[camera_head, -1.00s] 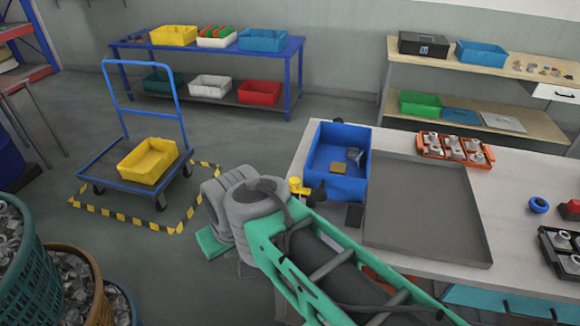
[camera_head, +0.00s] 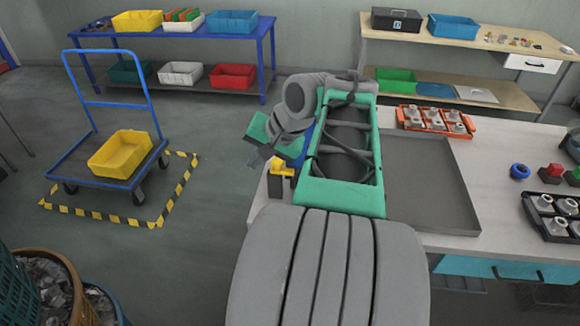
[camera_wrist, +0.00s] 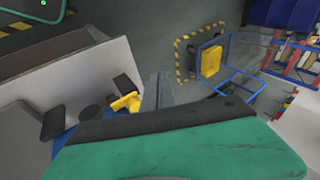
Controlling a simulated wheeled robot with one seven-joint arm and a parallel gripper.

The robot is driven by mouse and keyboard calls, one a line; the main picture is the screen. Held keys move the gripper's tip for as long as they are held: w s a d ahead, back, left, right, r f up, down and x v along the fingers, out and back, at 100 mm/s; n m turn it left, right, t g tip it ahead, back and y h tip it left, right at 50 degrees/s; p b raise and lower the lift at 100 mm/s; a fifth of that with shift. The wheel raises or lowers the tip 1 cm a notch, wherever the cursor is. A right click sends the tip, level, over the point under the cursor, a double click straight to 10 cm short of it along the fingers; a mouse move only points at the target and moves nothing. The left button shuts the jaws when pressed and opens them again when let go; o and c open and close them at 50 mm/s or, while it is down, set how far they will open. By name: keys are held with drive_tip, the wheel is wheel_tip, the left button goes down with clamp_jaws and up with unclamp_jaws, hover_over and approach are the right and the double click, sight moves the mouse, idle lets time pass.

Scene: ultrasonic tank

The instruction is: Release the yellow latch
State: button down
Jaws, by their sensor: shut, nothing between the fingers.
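The yellow latch (camera_head: 282,167) sits on a dark mount at the left edge of the worktable, beside the blue tank (camera_head: 303,150). My arm hides most of that tank. My gripper (camera_head: 255,160) is shut and empty, just left of the latch in the head view. In the wrist view the yellow latch (camera_wrist: 126,103) shows close to the left of my gripper's grey fingers (camera_wrist: 157,93). They look apart there, but I cannot tell the depth between them.
A grey tray (camera_head: 430,185) and an orange rack of metal parts (camera_head: 435,120) lie on the table to the right. A blue trolley with a yellow bin (camera_head: 120,152) stands on the floor at left. The floor left of the table is open.

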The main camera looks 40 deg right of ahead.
drive_tip(key=s+d+r+m+t+b, duration=0.1)
drive_tip(key=s+d+m, duration=0.4)
drive_tip(key=s+d, duration=0.3)
drive_tip(key=d, duration=0.3)
drive_tip(key=shift+r+t, duration=0.3)
drive_tip(key=shift+t, duration=0.1)
drive_tip(key=b+x, duration=0.1)
drive_tip(key=x, duration=0.9)
